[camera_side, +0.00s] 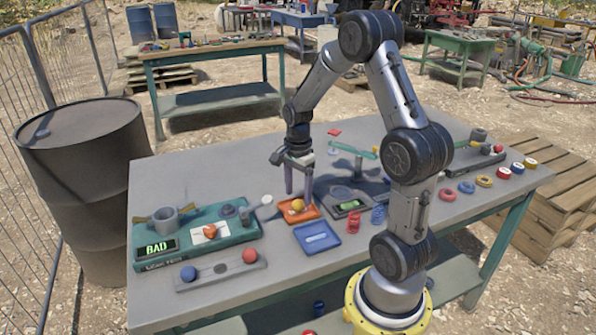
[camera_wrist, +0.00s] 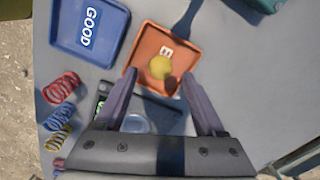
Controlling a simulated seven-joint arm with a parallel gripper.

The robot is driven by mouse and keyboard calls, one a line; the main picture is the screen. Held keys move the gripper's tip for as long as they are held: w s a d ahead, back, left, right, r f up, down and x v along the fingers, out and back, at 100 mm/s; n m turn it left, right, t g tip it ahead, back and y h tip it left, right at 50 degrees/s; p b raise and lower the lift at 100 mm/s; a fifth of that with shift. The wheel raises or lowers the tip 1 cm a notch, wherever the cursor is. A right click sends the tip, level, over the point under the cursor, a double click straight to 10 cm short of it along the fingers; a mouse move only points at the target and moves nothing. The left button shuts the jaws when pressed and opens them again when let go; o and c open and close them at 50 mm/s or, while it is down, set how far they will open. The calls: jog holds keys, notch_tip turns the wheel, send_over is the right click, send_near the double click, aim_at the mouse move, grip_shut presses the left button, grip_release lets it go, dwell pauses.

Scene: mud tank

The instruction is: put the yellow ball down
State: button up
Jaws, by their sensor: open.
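The small yellow ball (camera_side: 298,205) rests on the orange tray (camera_side: 308,215). In the wrist view the ball (camera_wrist: 160,67) lies near the middle of the orange tray (camera_wrist: 146,36), beside a white label that is partly covered. My gripper (camera_side: 297,194) points down over the back of the tray. In the wrist view my gripper (camera_wrist: 160,88) is open, with its fingers spread to either side and nothing between them. The ball lies just beyond the fingertips, apart from both.
A blue tray (camera_wrist: 60,22) marked GOOD lies beside the orange one. Coloured springs (camera_wrist: 62,88) stand nearby. A green tester (camera_side: 215,238) reading BAD holds an orange ball (camera_side: 210,231). A grey holder (camera_side: 220,269) carries a red and a blue ball.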

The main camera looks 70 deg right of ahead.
notch_tip(320, 180, up, 9)
jog(key=s+a+r+n+t, duration=0.25)
jog(key=a+r+n, duration=0.45)
jog(key=a+n, duration=0.4)
jog(key=s+a+n+t, duration=0.3)
jog(key=s+a+n, duration=0.6)
jog(key=a+n, duration=0.1)
jog(key=shift+a+r+n, duration=0.25)
jog(key=shift+r+n, duration=0.1)
jog(key=shift+n, duration=0.35)
